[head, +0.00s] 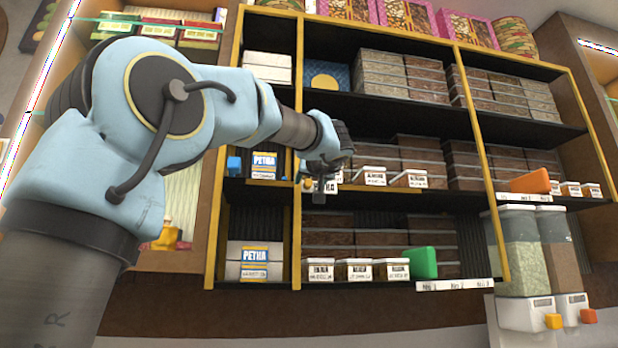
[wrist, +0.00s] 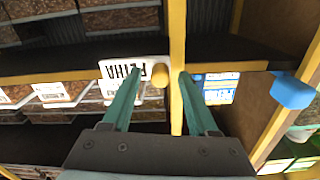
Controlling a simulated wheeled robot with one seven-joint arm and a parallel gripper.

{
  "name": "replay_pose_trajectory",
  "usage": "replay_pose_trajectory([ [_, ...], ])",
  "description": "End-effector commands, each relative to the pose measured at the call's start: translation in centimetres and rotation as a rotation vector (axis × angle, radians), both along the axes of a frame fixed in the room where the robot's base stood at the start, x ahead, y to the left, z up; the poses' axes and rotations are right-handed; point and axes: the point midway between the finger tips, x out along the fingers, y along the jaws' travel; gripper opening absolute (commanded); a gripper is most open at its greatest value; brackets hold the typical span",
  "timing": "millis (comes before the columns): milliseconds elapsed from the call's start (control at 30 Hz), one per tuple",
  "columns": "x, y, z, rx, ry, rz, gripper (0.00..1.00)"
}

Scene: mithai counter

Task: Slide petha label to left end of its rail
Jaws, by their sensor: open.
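The petha label (wrist: 118,70) is a white card with black upside-down lettering in the wrist view. In the head view the label (head: 331,187) is mostly hidden behind my gripper (head: 318,184). My gripper is open in the wrist view (wrist: 159,78), its two green fingers apart. The knob and part of the upright appear between the fingertips. I cannot tell whether either finger touches the knob.
The yellow upright (wrist: 177,40) stands close beside the fingers. A blue block (head: 234,165) and a PETHA box (head: 263,164) are in the compartment left of it. Other white labels (head: 373,176) stand to the right. An orange block (head: 530,181) and a green block (head: 423,262) sit on shelf edges.

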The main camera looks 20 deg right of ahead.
Motion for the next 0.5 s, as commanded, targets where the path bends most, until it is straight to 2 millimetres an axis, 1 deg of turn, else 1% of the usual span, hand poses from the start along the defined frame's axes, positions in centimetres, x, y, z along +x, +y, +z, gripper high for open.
replay_pose_trajectory([
  [33, 0.45, -0.04, 0.13, 0.0, 0.0, 0.0, 0.59],
  [133, 0.91, -0.1, 0.04, 0.001, 0.0, 0.0, 0.59],
  [400, 0.99, -0.1, -0.04, 0.001, -0.001, 0.0, 0.59],
  [433, 0.98, -0.1, -0.04, 0.001, -0.001, 0.0, 0.57],
  [500, 0.98, -0.1, -0.04, 0.001, 0.0, 0.0, 0.49],
])
